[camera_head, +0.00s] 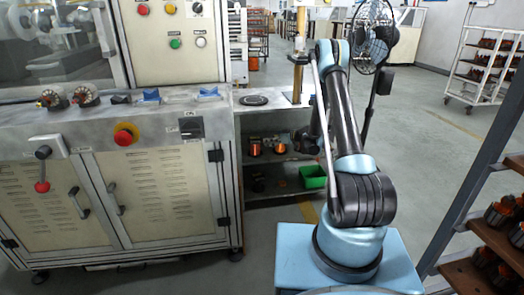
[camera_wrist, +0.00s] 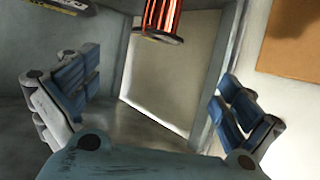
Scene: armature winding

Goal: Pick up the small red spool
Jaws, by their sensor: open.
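A spool wound with shiny red-copper wire (camera_wrist: 163,18) shows at the top middle of the wrist view, with a dark flange at its lower end. Its upper part is cut off by the frame edge. My gripper (camera_wrist: 160,84) is open, with its blue-padded fingers wide apart at left and right and nothing between them. The spool lies beyond the fingers, apart from them. In the head view, small copper-red spools (camera_head: 279,147) sit on the shelf under the bench; I cannot tell which one the wrist view shows. My gripper is partly hidden there by my arm.
The shelf unit (camera_head: 250,198) stands right of a machine cabinet (camera_head: 160,200). A fan (camera_head: 372,35) stands behind my arm. A rack (camera_head: 478,250) is at the right; open floor lies between.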

